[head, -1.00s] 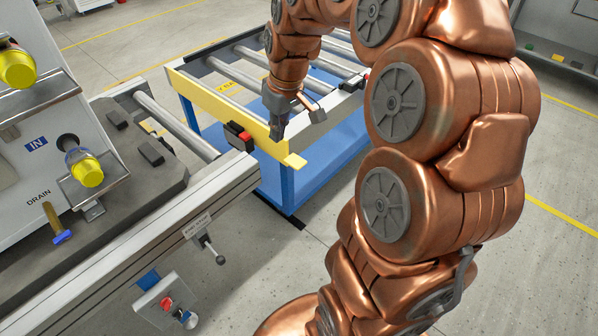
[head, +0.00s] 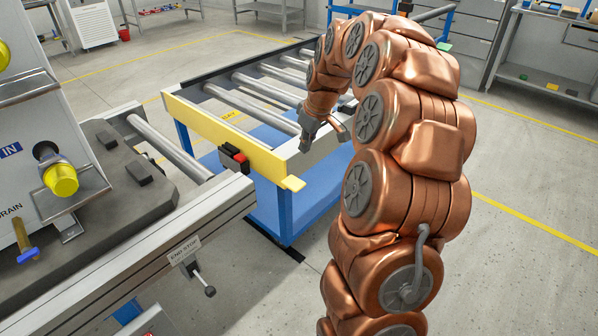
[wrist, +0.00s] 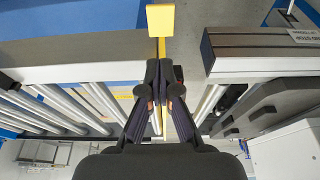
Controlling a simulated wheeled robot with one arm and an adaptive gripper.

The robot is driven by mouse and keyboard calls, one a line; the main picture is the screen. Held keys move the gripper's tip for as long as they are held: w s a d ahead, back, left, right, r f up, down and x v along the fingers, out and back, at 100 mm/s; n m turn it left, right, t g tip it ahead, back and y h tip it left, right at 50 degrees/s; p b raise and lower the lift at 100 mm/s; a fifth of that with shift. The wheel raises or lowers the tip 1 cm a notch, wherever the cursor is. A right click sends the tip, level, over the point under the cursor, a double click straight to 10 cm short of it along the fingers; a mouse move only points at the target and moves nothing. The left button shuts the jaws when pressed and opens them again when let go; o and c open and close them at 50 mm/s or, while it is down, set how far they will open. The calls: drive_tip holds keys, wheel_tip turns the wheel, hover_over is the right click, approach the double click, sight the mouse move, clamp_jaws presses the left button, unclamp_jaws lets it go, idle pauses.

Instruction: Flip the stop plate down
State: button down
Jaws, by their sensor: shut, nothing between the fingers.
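The stop plate is a long yellow plate (head: 222,135), standing on edge across the near end of the roller cart, with a tab (head: 293,183) at its right end. In the wrist view the tab (wrist: 160,20) lies just beyond my fingertips, with the plate seen edge-on. My gripper (head: 305,146) is shut and empty, pointing down by the cart's right corner near the plate's tabbed end. It also shows in the wrist view (wrist: 160,70), with the fingers together over the plate's line. I cannot tell whether the fingers touch the plate.
The roller cart (head: 288,212) has a blue frame. A black and red block (head: 234,158) sits by the plate, near the grey pump station's rail (head: 160,235). That rail carries an END STOP label (head: 184,250) and a ball-ended lever (head: 209,291). Floor right of the cart is open.

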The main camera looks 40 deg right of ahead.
sight(296, 184)
drive_tip(key=x, duration=0.4)
drive_tip(key=b+x, duration=0.1)
drive_tip(key=x, duration=0.3)
drive_tip(key=s+b+x, duration=0.1)
drive_tip(key=x, duration=0.3)
drive_tip(key=shift+w+f, duration=0.1)
drive_tip(key=shift+f, duration=0.3)
drive_tip(key=shift+f+b, duration=0.3)
drive_tip(key=shift+f, duration=0.35)
drive_tip(key=shift+f, duration=2.65)
drive_tip(key=shift+r, duration=0.1)
wheel_tip(296, 184, up, 4)
drive_tip(key=shift+r+p, duration=0.15)
drive_tip(key=shift+p, duration=0.65)
drive_tip(key=p+v, duration=0.1)
drive_tip(key=v, duration=0.8)
drive_tip(key=shift+r, duration=0.45)
drive_tip(key=shift+d, duration=0.1)
